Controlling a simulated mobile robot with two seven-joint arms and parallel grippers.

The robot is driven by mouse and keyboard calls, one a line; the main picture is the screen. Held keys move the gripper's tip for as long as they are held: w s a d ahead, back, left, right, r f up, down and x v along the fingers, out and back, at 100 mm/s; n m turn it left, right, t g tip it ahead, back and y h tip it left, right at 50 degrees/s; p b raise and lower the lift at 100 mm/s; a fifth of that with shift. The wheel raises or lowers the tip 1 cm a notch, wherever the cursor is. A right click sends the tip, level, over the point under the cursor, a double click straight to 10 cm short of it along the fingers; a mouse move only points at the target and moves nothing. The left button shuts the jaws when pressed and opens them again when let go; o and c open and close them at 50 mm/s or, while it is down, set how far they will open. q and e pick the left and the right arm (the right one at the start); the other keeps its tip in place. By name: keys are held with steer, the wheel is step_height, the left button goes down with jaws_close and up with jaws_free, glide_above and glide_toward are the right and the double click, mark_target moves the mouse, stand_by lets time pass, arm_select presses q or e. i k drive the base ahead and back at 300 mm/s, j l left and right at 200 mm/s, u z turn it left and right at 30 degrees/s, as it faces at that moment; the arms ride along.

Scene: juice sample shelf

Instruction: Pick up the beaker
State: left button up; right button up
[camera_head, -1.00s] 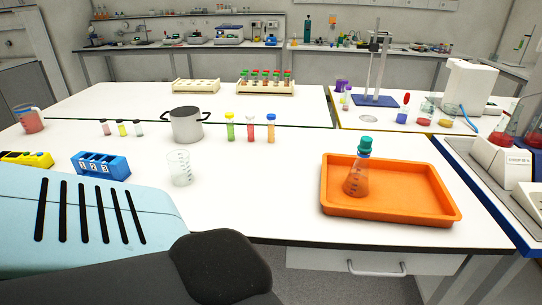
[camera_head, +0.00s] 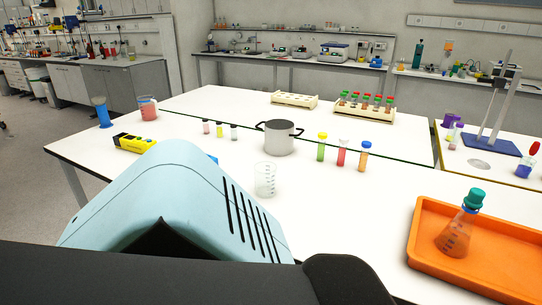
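A clear, empty-looking beaker (camera_head: 265,180) with dark graduation marks stands upright on the white table (camera_head: 325,215), near the middle of the head view. Another beaker (camera_head: 148,109) with red liquid stands farther back on the left. Neither of my grippers is in view. A light blue and black part of my own arm fills the lower left, just in front of the clear beaker, and hides part of the table.
A metal pot (camera_head: 279,138) stands behind the clear beaker, with several capped tubes (camera_head: 341,152) to its right. An orange tray (camera_head: 430,250) with a stoppered flask (camera_head: 455,235) is at lower right.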

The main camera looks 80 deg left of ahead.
mark_target(266, 180)
steer(key=i+j, duration=0.65)
steer(key=i+u, duration=0.1)
steer(key=u, duration=2.85)
